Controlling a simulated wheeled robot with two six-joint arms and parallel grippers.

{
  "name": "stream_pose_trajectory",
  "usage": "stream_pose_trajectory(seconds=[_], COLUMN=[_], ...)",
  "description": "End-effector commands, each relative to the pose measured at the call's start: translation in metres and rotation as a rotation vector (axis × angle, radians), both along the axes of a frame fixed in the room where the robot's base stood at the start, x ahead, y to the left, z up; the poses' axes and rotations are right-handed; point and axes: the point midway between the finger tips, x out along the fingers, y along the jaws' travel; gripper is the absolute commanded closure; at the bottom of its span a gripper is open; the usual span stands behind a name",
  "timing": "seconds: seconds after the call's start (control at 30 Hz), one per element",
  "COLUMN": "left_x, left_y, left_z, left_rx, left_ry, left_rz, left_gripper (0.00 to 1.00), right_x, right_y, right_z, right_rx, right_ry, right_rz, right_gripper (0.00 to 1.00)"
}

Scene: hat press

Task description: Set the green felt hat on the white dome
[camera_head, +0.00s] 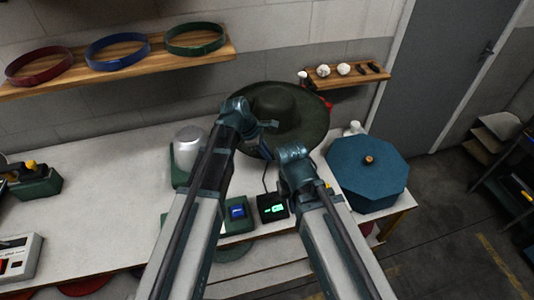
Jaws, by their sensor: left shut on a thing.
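The green felt hat (298,102), dark with a wide brim and a raised crown, is at the centre back of the camera_head view. My left gripper (268,124) reaches in from the left over the hat's near-left brim and is shut on the hat. My right arm's wrist shows just below the near brim; its fingertips are hidden, so its jaws cannot be read. The white dome (188,140), pale and rounded on a green base, stands left of the hat, partly behind my left arm.
A blue octagonal box (368,172) stands right of my right arm. Small devices (272,207) sit on the white table (105,185) between my arms. A shelf (160,63) with coloured bands and a smaller shelf (345,80) hang behind. The table's left-middle is clear.

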Motion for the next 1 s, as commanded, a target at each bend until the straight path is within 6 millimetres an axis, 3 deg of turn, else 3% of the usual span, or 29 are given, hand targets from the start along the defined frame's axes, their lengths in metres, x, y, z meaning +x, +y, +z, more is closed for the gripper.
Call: stream_pose_trajectory(seconds=[1.0], left_x=[0.000], left_y=[0.000], left_z=[-0.079], left_rx=[0.000], left_ry=[-0.001], left_rz=[0.000], left_gripper=[1.00], right_x=[0.000], right_y=[0.000], right_z=[-0.079], right_rx=[0.000], right_ry=[0.000], right_rz=[-0.002], right_gripper=[1.00])
